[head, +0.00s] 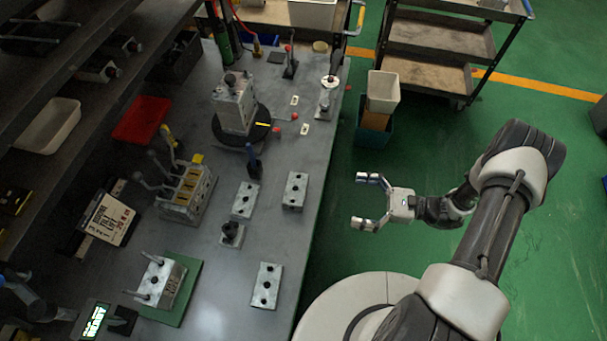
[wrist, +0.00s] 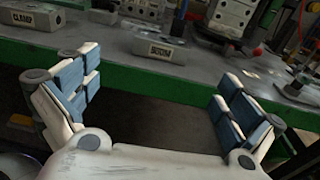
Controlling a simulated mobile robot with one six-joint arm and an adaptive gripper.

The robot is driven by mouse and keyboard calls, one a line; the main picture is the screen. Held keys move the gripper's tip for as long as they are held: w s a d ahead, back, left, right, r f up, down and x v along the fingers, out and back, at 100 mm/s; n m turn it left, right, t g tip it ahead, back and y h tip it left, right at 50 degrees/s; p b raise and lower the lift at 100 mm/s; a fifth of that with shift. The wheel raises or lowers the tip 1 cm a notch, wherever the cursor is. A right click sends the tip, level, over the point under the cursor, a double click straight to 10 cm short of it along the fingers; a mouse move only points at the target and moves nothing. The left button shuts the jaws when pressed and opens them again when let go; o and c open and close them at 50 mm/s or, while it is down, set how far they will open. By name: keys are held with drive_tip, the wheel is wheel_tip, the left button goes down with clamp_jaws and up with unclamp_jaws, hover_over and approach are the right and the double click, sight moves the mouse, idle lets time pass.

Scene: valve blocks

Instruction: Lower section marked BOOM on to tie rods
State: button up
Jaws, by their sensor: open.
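The section marked BOOM (wrist: 160,48) is a grey metal block lying near the bench edge, its label facing the wrist camera. In the head view it appears to be the block nearest my gripper (head: 295,190). The tie rods (head: 150,258) stand up from a grey block (head: 170,284) on a green mat (head: 187,302) at the front left of the bench. My gripper (head: 365,201) is open and empty, out over the green floor to the right of the bench. Its two blue-padded fingers (wrist: 160,100) frame the BOOM section, apart from it.
A section marked CLAMP (wrist: 33,20) lies to the left in the wrist view; in the head view it appears nearest the front (head: 266,286). Another block (head: 243,200) lies behind BOOM. A lever valve (head: 187,190) and a valve stack (head: 236,105) on a turntable stand farther in.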

sight(306, 191)
drive_tip(key=a, duration=0.3)
drive_tip(key=w+a+f+b, duration=0.1)
drive_tip(key=a, duration=0.7)
drive_tip(key=shift+w+a+f, duration=0.2)
drive_tip(key=shift+w+a, duration=0.05)
drive_tip(key=shift+w, duration=0.1)
drive_tip(key=shift+w+a+b, duration=0.25)
drive_tip(key=shift+a+b, duration=0.2)
drive_tip(key=shift+a, duration=1)
drive_tip(key=shift+w+a+b, duration=0.2)
drive_tip(key=shift+a+b, duration=0.25)
drive_tip(key=shift+a, duration=0.95)
drive_tip(key=shift+c, duration=0.4)
drive_tip(key=c, duration=1.1)
drive_tip(key=shift+r, duration=0.1)
drive_tip(key=shift+c, duration=0.2)
